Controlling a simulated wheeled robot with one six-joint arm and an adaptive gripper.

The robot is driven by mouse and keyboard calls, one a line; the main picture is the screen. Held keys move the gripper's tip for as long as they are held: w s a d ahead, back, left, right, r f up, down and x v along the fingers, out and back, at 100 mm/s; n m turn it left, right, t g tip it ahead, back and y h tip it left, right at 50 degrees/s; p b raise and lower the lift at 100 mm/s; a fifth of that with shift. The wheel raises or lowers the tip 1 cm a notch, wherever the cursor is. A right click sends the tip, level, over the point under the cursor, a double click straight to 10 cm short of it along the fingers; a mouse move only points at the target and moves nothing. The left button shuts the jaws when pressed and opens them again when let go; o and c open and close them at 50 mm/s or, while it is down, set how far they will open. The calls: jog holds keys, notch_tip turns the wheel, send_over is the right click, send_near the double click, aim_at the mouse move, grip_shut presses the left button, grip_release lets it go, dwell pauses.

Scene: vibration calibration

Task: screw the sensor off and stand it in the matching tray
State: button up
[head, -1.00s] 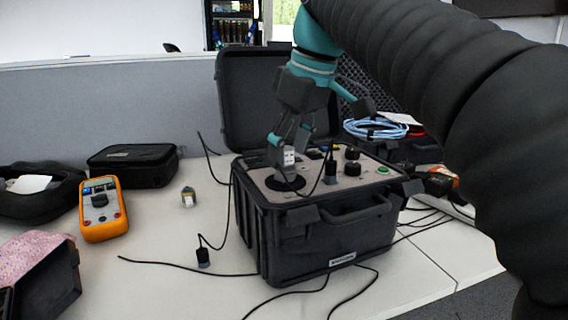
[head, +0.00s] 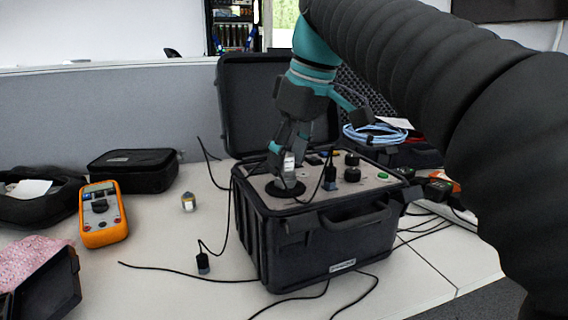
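The sensor (head: 289,163) is a small pale, silvery cylinder standing upright over the round black disc (head: 280,189) on the panel of the open black case (head: 320,245). My gripper (head: 288,157) points down at it, with its fingers around its upper part. They appear closed on it, though the far contact is hidden. I cannot tell whether the sensor's lower end is still threaded to the disc. A second small sensor-like piece (head: 188,202), grey with a yellowish part, stands on the table left of the case. I cannot make out a matching tray for certain.
An orange multimeter (head: 103,215), a black pouch (head: 133,168) and a dark open box (head: 45,287) with pink wrap lie at the left. Black cables (head: 190,273) trail around the case. A blue cable coil (head: 375,133) lies behind it. Table between multimeter and case is mostly clear.

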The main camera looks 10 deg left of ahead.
jog(key=c, duration=0.6)
jog(key=shift+w+n, duration=0.1)
jog(key=shift+n, duration=0.2)
grip_shut()
jog(key=shift+p, duration=0.4)
jog(key=shift+w+d+f+n+g+p, duration=0.1)
jog(key=shift+n+g+p, duration=0.25)
jog(key=shift+n, duration=0.45)
jog(key=shift+d+n+g+p, duration=0.1)
jog(key=shift+n+g+p, duration=0.25)
jog(key=shift+n, duration=0.45)
jog(key=shift+w, duration=0.1)
